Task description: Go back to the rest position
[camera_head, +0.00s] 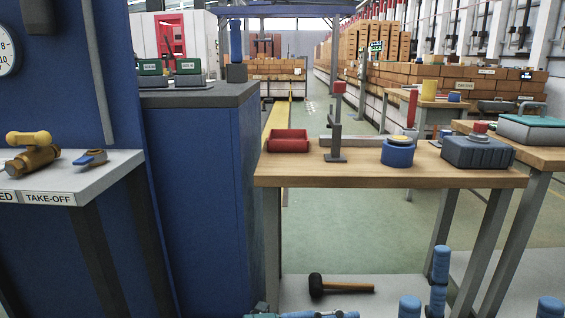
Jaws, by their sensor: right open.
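Light blue and grey links of my own arms (440,265) show along the bottom edge, in the lower middle and lower right. My right gripper (259,309) shows only as a small dark part at the bottom edge, mostly cut off by the frame. It is open, and I see nothing held in it. My left gripper is not in view. No arm part is seen touching the tables.
A wooden table (330,178) ahead holds a red tray (289,141), a grey stand, a blue round container (397,154) and a dark blue case (477,152). A mallet (340,287) lies below. A blue cabinet (197,190) and a shelf with a valve (32,153) stand left.

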